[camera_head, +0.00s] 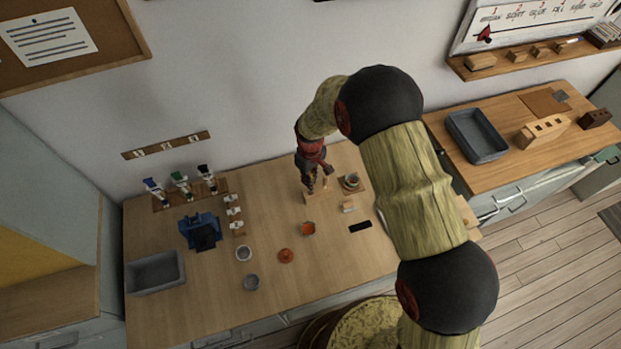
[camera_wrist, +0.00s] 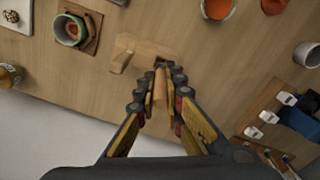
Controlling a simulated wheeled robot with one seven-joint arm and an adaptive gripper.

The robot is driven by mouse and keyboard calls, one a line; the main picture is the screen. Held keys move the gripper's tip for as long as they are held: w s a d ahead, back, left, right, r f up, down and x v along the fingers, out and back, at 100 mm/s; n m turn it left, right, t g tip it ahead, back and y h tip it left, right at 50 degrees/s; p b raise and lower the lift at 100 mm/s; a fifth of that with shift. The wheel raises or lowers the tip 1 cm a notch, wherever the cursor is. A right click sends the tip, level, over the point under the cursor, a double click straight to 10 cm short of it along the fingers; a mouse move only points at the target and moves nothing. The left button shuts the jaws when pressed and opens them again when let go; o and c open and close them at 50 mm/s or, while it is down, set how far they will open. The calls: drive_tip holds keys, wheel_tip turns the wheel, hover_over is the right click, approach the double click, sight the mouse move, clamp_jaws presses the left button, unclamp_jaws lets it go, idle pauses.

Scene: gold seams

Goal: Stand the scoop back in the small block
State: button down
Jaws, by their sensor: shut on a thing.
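My gripper (camera_head: 315,182) points down over the back middle of the table. In the wrist view its fingers (camera_wrist: 160,78) are shut on the wooden handle of the scoop (camera_wrist: 159,94). The scoop's far end is hidden between the fingertips. The small block (camera_wrist: 140,45) is pale wood and lies just beyond the fingertips, with another wooden handle (camera_wrist: 122,62) standing at its left. A dark spot shows at its right, by the fingertips. The block also shows under my gripper in the head view (camera_head: 312,198). I cannot tell whether the scoop touches or enters the block.
A cup on a wooden coaster (camera_wrist: 66,30) stands close to the block. An orange-filled dish (camera_head: 307,229), a black strip (camera_head: 360,227) and a small pale block (camera_head: 348,206) lie nearby. A blue device (camera_head: 200,230) and grey tray (camera_head: 155,272) stand left.

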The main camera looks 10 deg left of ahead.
drive_tip(key=shift+f+b, duration=2.2)
drive_tip(key=shift+f, duration=0.7)
idle(2.9)
drive_tip(key=c, duration=1.8)
unclamp_jaws()
drive_tip(key=shift+r, duration=0.1)
drive_tip(key=shift+r+p, duration=1.35)
drive_tip(key=shift+r, duration=1.1)
